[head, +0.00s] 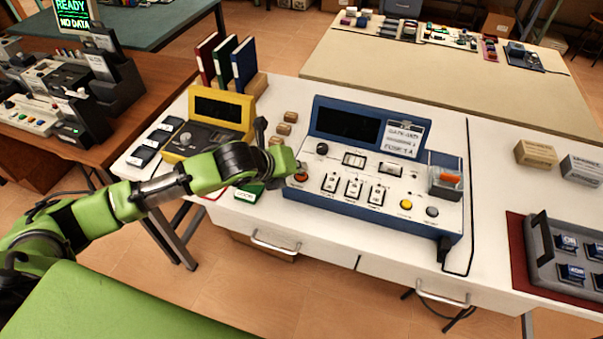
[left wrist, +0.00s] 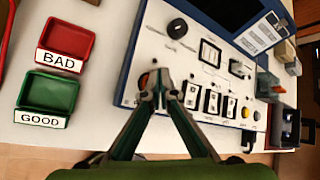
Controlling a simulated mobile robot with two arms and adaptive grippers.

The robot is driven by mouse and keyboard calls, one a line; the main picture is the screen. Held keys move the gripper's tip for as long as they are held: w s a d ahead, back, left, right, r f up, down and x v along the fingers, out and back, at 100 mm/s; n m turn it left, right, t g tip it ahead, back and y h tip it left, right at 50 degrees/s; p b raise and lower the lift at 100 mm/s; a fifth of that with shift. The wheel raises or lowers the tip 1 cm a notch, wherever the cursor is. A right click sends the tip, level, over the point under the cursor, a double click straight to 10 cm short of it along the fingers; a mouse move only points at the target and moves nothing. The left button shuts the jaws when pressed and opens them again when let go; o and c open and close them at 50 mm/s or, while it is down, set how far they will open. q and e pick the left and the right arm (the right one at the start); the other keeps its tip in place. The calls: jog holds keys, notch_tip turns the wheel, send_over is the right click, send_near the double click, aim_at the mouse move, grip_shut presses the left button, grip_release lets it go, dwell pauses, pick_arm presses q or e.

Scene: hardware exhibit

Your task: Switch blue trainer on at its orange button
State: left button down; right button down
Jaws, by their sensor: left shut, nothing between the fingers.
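The blue trainer (head: 384,205) is a wide blue case with a white panel, standing on the white table; it also shows in the left wrist view (left wrist: 185,57). Its screen (head: 347,125) is dark. The orange button (head: 301,176) is at the panel's left front corner, partly covered by my gripper. In the left wrist view the orange button (left wrist: 143,81) shows just left of the fingertips. My left gripper (left wrist: 160,88) is shut and empty, its tips over the panel close beside the button. I cannot tell whether they touch. My right gripper is not in view.
A yellow instrument (head: 218,115) and upright binders (head: 243,63) stand at left. In the left wrist view, a red BAD tray (left wrist: 68,43) and a green GOOD tray (left wrist: 48,90) lie left of the trainer. A grey tray (head: 541,262) with blue pieces sits far right.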

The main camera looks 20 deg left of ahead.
aim_at(299, 176)
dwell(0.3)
pick_arm(q)
jog(key=shift+f, duration=0.45)
dwell(0.4)
jog(key=shift+r+p, duration=0.45)
jog(key=shift+p, duration=0.5)
notch_tip(299, 176, up, 6)
jog(key=p, duration=0.7)
jog(key=shift+r, duration=0.1)
